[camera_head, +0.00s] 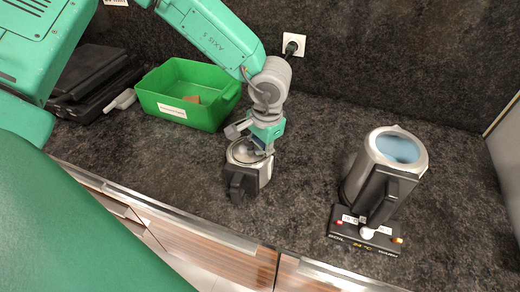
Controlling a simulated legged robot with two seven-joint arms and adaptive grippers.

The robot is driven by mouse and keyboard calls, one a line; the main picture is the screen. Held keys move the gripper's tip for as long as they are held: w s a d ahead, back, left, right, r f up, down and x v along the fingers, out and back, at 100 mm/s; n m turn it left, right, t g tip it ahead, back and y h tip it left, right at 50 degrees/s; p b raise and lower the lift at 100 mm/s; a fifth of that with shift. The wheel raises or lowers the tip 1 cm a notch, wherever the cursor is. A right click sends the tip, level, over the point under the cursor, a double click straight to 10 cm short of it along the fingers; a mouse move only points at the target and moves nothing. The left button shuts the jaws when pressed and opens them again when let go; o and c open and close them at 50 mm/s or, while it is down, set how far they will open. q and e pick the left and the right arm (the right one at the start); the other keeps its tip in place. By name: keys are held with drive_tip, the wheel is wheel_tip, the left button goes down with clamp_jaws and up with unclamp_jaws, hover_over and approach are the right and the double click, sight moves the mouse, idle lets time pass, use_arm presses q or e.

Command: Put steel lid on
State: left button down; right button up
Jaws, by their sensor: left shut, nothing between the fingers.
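A small steel pot (264,173) with a black handle (239,184) at its front stands on the dark counter, near the middle of the view. A round grey steel piece (243,151), which looks like the lid, shows at the top of the pot. I cannot tell whether it is fully seated. My left gripper (263,146) is right over the pot's top, pointing down, with its fingers shut and empty. It hides part of the rim. I cannot tell whether the fingertips touch the lid. My right gripper is not in view.
A steel kettle (354,183) with an open top and bluish inside stands on a black base (345,232) at right. A green bin (172,102) and black cases (88,85) are at the back left. The counter between pot and kettle is clear.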

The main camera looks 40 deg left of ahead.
sight(250, 146)
use_arm(q)
drive_tip(key=shift+a+f+n+y, duration=0.15)
drive_tip(key=shift+a+n+y, duration=0.25)
drive_tip(key=shift+a+y, duration=0.5)
drive_tip(key=shift+d, duration=0.4)
drive_tip(key=shift+w+a+y, duration=0.1)
drive_tip(key=shift+a+y, duration=0.05)
drive_tip(key=shift+y, duration=0.25)
drive_tip(key=shift+a+n, duration=0.3)
drive_tip(key=shift+a, duration=0.15)
drive_tip(key=shift+d+f, duration=0.1)
drive_tip(key=shift+f, duration=0.1)
drive_tip(key=shift+r, duration=0.15)
drive_tip(key=shift+r, duration=0.5)
drive_tip(key=shift+y, duration=0.3)
drive_tip(key=shift+a+n+g+y, duration=0.2)
drive_tip(key=shift+n+g+y, duration=0.15)
drive_tip(key=shift+y, duration=0.45)
